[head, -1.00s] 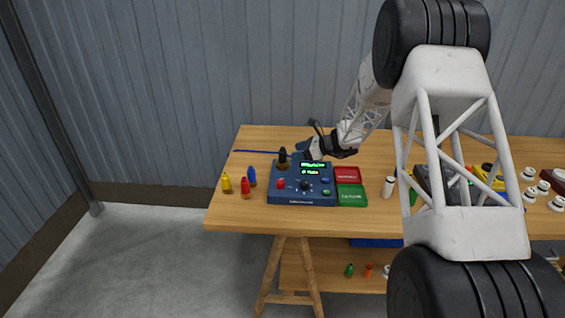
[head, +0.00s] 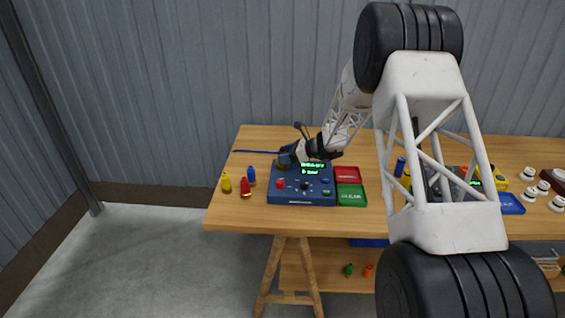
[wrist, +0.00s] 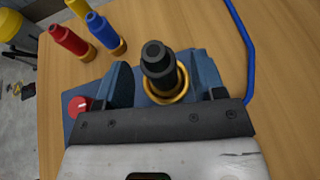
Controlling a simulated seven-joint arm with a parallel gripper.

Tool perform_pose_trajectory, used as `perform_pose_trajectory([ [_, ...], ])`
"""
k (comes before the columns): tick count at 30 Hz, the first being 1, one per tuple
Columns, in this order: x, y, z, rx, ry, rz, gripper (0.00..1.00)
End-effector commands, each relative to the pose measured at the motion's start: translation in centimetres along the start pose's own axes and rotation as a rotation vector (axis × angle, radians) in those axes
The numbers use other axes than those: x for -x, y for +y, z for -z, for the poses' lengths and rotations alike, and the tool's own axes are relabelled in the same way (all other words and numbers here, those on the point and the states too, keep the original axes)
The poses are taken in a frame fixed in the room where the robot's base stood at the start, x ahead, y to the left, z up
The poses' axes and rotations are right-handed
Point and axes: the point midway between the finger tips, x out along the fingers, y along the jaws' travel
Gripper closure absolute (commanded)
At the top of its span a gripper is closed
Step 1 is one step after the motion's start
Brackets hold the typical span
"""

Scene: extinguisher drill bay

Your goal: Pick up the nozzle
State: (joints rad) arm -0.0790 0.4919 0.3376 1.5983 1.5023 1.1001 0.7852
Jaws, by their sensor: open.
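A black nozzle (wrist: 160,66) with a gold ring at its base stands on the blue test console (head: 303,198). In the wrist view it sits between the two blue fingers of my gripper (wrist: 163,78), which are open with a gap visible on each side of it. In the head view my gripper (head: 287,158) is at the console's back left corner and hides the nozzle. Yellow (head: 226,183), red (head: 244,186) and blue (head: 251,176) nozzles stand left of the console; they also show at the upper left of the wrist view.
A red tray (head: 347,174) and a green tray (head: 352,195) lie right of the console. A blue cord (head: 255,152) lies behind it. Other items crowd the table's right side, partly hidden by my arm. The table's front left edge is near the coloured nozzles.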

Motion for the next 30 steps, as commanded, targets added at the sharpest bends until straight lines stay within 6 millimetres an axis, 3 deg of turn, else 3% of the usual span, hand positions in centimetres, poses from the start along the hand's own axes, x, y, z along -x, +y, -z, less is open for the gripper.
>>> perform_pose_trajectory([
  [6,-1.6,0.0,0.0,0.000,0.000,0.000,0.37],
  [23,-1.7,0.0,0.0,0.000,0.000,0.001,0.37],
  [30,-1.7,0.0,0.0,0.000,0.000,0.000,0.72],
])
